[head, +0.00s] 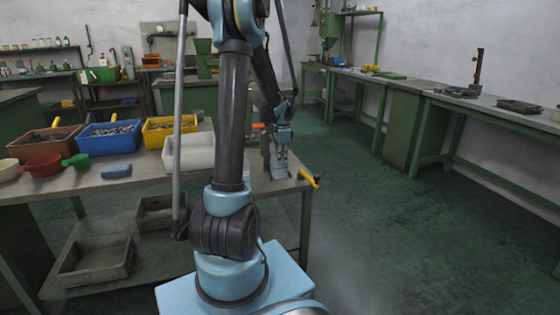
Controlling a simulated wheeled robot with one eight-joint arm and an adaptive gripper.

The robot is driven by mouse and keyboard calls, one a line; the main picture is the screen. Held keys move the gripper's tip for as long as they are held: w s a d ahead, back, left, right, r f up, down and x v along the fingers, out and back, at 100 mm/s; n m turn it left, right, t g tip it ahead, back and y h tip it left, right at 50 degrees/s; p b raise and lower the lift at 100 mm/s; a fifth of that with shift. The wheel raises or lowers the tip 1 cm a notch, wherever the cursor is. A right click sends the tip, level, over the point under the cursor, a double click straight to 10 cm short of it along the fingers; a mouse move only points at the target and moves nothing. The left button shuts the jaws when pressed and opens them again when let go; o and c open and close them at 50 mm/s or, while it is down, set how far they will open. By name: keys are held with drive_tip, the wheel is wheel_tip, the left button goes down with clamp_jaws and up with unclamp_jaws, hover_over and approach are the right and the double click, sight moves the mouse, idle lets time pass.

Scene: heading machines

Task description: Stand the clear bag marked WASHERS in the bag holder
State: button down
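My gripper (280,158) points down over the right end of the near workbench, partly behind my own arm. Its fingers are small here, and I cannot tell whether they are open or shut. A grey, upright thing (279,173) is right below the fingers at the bench's right end. I cannot tell whether it is the clear bag or the bag holder, or whether the fingers touch it. No WASHERS marking is readable.
The near workbench (135,180) holds a brown bin (40,152), a blue bin (110,147), a yellow bin (165,140), a white bin (190,154), scoops and a blue block (116,171). A yellow-handled tool (309,179) overhangs the right edge. Open floor (400,240) lies right.

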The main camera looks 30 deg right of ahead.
drive_tip(key=c, duration=1.8)
unclamp_jaws()
drive_tip(key=shift+f, duration=0.1)
wheel_tip(320, 180, up, 12)
drive_tip(key=shift+s, duration=0.2)
